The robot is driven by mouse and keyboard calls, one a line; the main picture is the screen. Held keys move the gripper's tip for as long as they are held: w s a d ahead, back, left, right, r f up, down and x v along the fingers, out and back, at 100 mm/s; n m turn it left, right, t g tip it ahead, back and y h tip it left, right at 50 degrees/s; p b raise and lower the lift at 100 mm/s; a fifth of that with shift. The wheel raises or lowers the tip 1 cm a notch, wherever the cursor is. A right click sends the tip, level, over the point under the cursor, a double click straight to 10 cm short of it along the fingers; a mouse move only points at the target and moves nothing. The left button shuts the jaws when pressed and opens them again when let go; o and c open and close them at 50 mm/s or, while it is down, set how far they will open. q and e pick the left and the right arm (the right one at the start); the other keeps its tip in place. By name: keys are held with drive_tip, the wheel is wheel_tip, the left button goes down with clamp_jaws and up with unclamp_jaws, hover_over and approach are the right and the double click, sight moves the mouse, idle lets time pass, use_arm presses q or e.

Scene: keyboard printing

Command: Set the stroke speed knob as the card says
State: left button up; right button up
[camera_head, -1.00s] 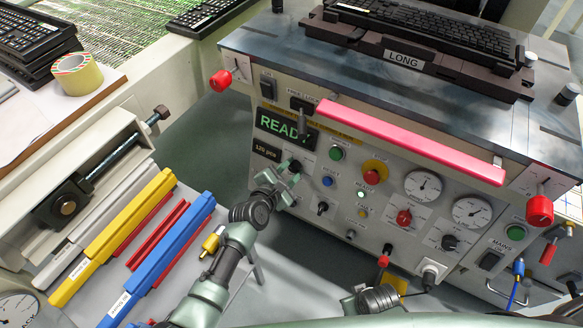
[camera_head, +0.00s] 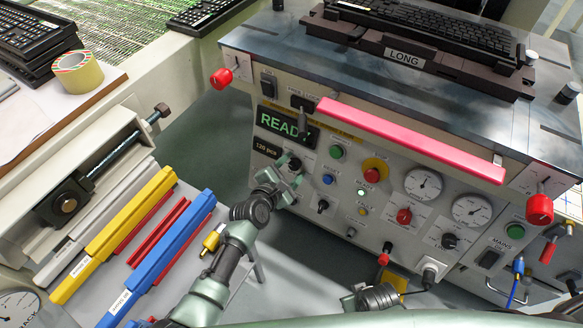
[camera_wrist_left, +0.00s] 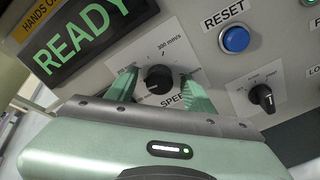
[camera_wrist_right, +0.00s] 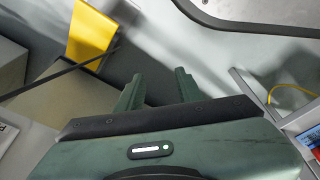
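The black stroke speed knob (camera_wrist_left: 159,79) shows in the left wrist view on a white scale plate marked "300 mm/s" and partly hidden "SPEED" lettering. It also shows in the head view (camera_head: 295,163). My left gripper (camera_head: 288,176) is at the panel in front of it. In the left wrist view its two green fingers (camera_wrist_left: 158,88) stand open on either side of the knob, with a gap on each side. My right gripper (camera_wrist_right: 157,88) is open and empty, low in front of the machine. I cannot make out a card with a speed setting.
A lit READY display (camera_head: 284,124) sits just above the knob. A blue RESET button (camera_wrist_left: 234,39) and another black knob (camera_wrist_left: 262,96) are to its right. A pink bar (camera_head: 410,140) juts out above the panel. A yellow thing (camera_wrist_right: 90,35) is beyond my right gripper.

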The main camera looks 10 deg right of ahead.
use_arm(q)
drive_tip(key=shift+s+a+r, duration=0.1)
drive_tip(key=shift+s, duration=0.05)
drive_tip(key=p+v, duration=0.2)
drive_tip(key=v, duration=0.5)
use_arm(e)
drive_tip(key=s+f, duration=0.5)
drive_tip(key=f, duration=0.1)
drive_tip(key=shift+s+d+f+g, duration=0.25)
drive_tip(key=shift+d+g, duration=0.05)
drive_tip(key=shift+d, duration=0.1)
